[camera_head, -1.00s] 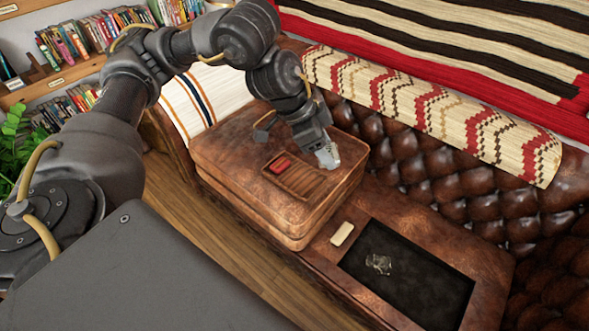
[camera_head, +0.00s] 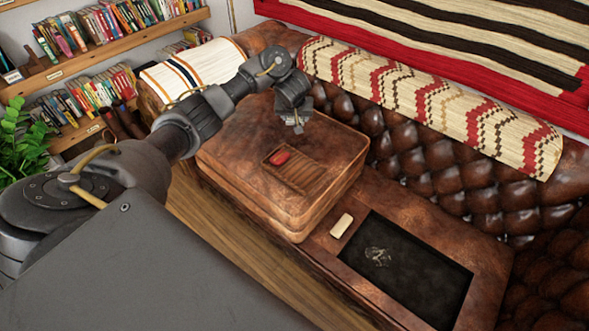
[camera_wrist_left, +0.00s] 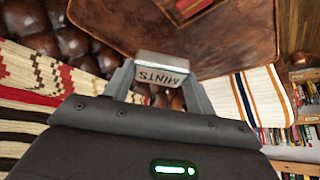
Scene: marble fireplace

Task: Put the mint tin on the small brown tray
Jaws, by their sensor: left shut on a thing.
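The mint tin (camera_wrist_left: 160,72) is a small pale metal box lettered "MINTS", seen in the left wrist view between my left gripper's fingers. My left gripper (camera_head: 296,124) is shut on it, above the far part of the brown leather cushion. In the head view the tin is too small to make out clearly. The small brown tray (camera_head: 308,181) is slatted and lies on the cushion, below my gripper in the picture. A red item (camera_head: 280,158) sits at its far left end. The tray's edge also shows at the top of the left wrist view (camera_wrist_left: 201,13). My right gripper is not in view.
The leather cushion (camera_head: 240,175) has bare room around the tray. A cream block (camera_head: 342,225) and a dark inset panel (camera_head: 400,265) lie to the right. The tufted leather backrest (camera_head: 430,165) rises behind. Bookshelves (camera_head: 90,85) stand at left.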

